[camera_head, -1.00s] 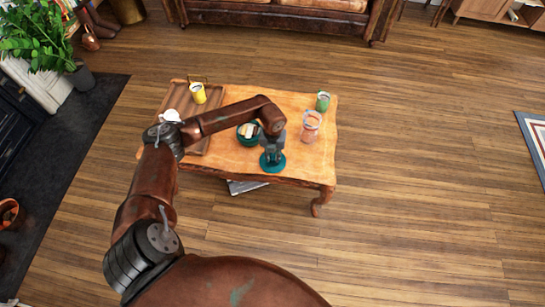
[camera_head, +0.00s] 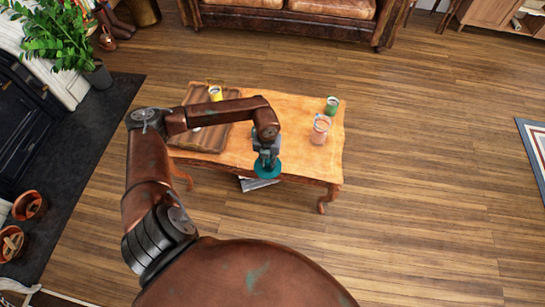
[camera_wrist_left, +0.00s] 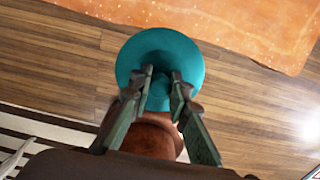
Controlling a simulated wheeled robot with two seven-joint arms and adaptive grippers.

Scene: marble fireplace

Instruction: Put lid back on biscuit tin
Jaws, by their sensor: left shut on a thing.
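A round teal lid (camera_head: 267,171) is held by my left gripper (camera_head: 266,158) at the front edge of the wooden coffee table. In the left wrist view the lid (camera_wrist_left: 190,48) shows as a teal disc, with the fingers of my left gripper (camera_wrist_left: 162,82) closed on the middle of its near side. Floor shows around most of the lid there. The biscuit tin is hidden behind my left arm in the head view and is not seen in the wrist view. My right gripper is not in view.
The coffee table (camera_head: 300,155) carries a wooden tray (camera_head: 196,139) at left, a yellow mug (camera_head: 215,93), a green mug (camera_head: 332,105) and a pinkish glass jar (camera_head: 320,130) at right. A leather sofa stands behind. Wooden floor is clear on the right.

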